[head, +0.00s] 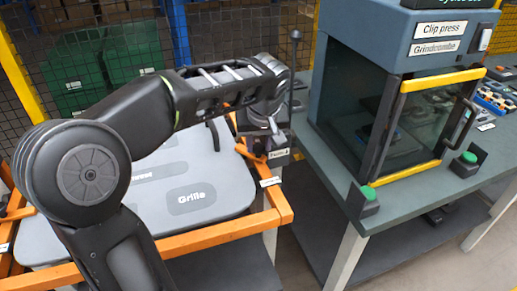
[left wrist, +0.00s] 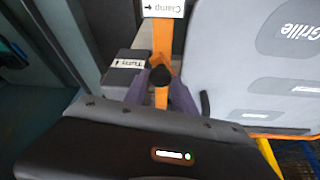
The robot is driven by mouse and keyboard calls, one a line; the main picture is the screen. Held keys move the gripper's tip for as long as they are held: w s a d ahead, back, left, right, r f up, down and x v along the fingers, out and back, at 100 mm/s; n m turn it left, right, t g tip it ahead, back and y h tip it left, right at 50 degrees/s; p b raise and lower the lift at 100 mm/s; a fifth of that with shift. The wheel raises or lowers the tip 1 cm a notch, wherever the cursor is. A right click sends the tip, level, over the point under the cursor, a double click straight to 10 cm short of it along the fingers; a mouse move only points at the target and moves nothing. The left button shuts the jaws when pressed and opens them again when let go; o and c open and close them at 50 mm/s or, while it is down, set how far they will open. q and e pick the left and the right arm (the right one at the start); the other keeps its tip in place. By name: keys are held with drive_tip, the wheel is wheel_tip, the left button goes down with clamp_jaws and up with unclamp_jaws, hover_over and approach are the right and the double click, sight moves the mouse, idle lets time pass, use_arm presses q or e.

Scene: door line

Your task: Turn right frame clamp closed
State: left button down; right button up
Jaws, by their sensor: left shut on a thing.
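The door panel (head: 190,225), a light grey sheet with a "Grille" patch, lies in an orange frame (head: 215,238). My left arm reaches across it to the frame's right side. In the left wrist view my left gripper (left wrist: 160,92) has its two fingers on either side of the orange right clamp (left wrist: 161,98) and is shut on it. A black round knob (left wrist: 160,75) shows between the fingers. A grey block with a "Turn" label (left wrist: 126,64) sits beside the clamp, and a "Clamp" label (left wrist: 163,8) is above. In the head view the gripper (head: 272,135) partly hides the clamp. My right gripper is not in view.
A clip press (head: 400,85) with a yellow-edged glass guard stands on a grey-green table (head: 430,188) at the right. Green bins (head: 80,85) and mesh fencing are behind. A floor gap separates frame and table.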

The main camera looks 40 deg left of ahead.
use_arm(q)
drive_tip(key=shift+r+n, duration=0.1)
drive_tip(key=shift+n, duration=0.4)
drive_tip(key=c, duration=1)
unclamp_jaws()
drive_tip(key=shift+c, duration=0.2)
drive_tip(key=v, duration=0.7)
drive_tip(key=shift+d+r, duration=0.2)
drive_tip(key=shift+r, duration=0.15)
